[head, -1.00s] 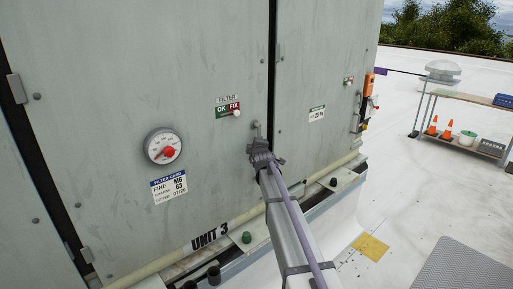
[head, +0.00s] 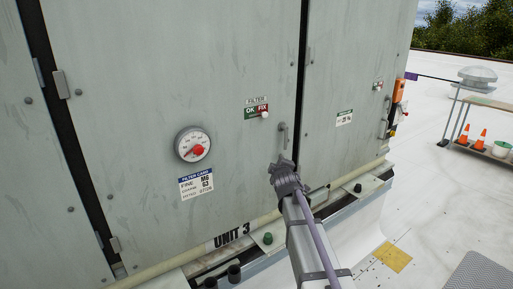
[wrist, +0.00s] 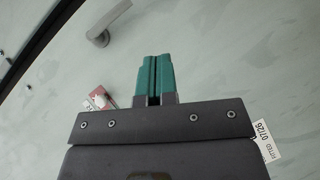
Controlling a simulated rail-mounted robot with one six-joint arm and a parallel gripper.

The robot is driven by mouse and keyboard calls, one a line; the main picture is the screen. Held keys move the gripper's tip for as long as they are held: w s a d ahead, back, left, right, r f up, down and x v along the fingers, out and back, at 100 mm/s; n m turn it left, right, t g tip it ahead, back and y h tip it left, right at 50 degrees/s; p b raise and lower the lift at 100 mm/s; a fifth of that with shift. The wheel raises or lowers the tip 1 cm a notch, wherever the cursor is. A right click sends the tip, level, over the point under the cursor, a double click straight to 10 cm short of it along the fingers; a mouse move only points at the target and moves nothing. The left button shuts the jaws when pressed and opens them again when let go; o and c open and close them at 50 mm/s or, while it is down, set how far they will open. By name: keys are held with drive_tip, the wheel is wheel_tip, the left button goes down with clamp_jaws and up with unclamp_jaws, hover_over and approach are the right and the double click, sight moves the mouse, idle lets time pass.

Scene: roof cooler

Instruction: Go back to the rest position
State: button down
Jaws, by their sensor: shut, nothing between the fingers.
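My gripper (wrist: 154,78) shows in the wrist view with its two green fingers together and nothing between them. In the head view, the end of my arm, at my gripper (head: 284,166), is just below the door handle (head: 283,135) of the grey cooler cabinet (head: 150,70); the fingers are hard to make out there. The handle (wrist: 98,38) also shows at the upper left of the wrist view, apart from the fingers.
The cabinet carries a round gauge (head: 192,145), a filter card (head: 196,183) and an OK/FIX switch (head: 257,113). A base rail with dark caps runs along its foot. At right stand a bench (head: 490,103) and orange cones (head: 480,137). White roof between is mostly open.

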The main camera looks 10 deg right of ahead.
drive_tip(key=s+f+m+g, duration=0.6)
drive_tip(key=s+f, duration=0.2)
drive_tip(key=s, duration=0.2)
drive_tip(key=s+a+f+m+g+y, duration=0.1)
drive_tip(key=s+a+g, duration=0.3)
drive_tip(key=s, duration=0.9)
drive_tip(key=s+a+f+m+g+y+b, duration=0.1)
drive_tip(key=s+a+f+m+g, duration=0.3)
drive_tip(key=s, duration=0.8)
drive_tip(key=shift+s+a+f+g+y, duration=0.35)
drive_tip(key=shift+s+a+g+y, duration=0.05)
drive_tip(key=shift+a, duration=0.1)
